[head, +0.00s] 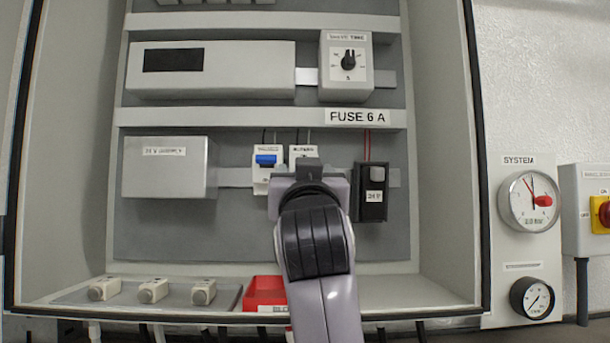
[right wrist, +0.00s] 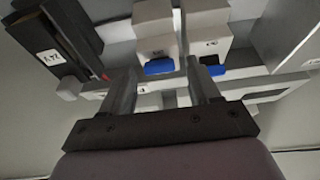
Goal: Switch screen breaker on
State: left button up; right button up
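Two small white breakers sit side by side in the middle row of the cabinet; their small labels are not clearly legible. The left breaker (head: 261,184) shows a blue toggle (head: 265,160). The right breaker (head: 303,151) is mostly hidden behind my right gripper (head: 308,172). In the right wrist view, which looks turned around, the breakers show with blue toggles (right wrist: 160,66) and (right wrist: 212,70). My right gripper (right wrist: 164,82) has its fingers apart, one on either side of the toggle at the picture's left, with nothing between them; contact cannot be told. My left gripper is not in view.
A black 24 V unit (head: 371,198) with red wires stands close right of the gripper. A grey box (head: 166,178) is at left, a timer with a knob (head: 346,75) above.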

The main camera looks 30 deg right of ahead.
jog(key=c, duration=0.9)
jog(key=shift+c, duration=0.2)
jog(key=shift+r, duration=0.15)
jog(key=shift+w+d+r+g+y, duration=0.1)
jog(key=shift+r+g+y, duration=0.65)
jog(key=shift+g, duration=0.75)
jog(key=shift+w+a+r+g+y, duration=0.1)
jog(key=shift+r+g+y, duration=0.6)
jog(key=shift+g, duration=0.8)
jog(key=shift+d+r+g+y, duration=0.1)
jog(key=shift+r+g+y, duration=0.65)
jog(key=shift+g, duration=0.75)
